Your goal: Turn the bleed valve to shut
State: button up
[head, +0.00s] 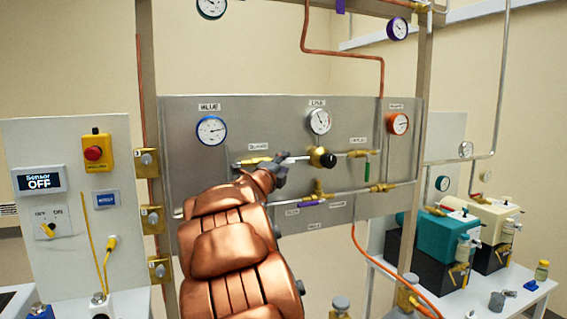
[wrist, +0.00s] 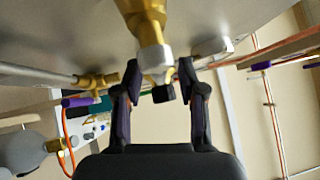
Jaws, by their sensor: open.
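A steel panel (head: 190,118) carries pipes and small valves in the head view. My gripper (head: 280,168) is at the upper pipe, beside a brass valve body (head: 258,161), and hides part of that pipe. In the wrist view my gripper (wrist: 160,85) is open, with a brass fitting (wrist: 150,52) and its small black end (wrist: 163,93) between or just beyond the fingertips. Contact cannot be told. Other handles are a round black knob (head: 322,157), a green lever (head: 367,169) and a purple lever (head: 312,203). The valve labels are too small to read surely, so the bleed valve cannot be singled out.
Gauges (head: 211,130) line the panel's top. A grey post (head: 153,60) stands left of it, beside a white board with a red button (head: 94,153). Teal and cream pumps (head: 440,232) stand on a table at right. An orange hose (head: 380,265) hangs below the panel.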

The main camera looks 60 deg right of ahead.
jog(key=shift+w+d, duration=0.15)
jog(key=shift+d, duration=0.3)
grip_shut()
dwell(0.5)
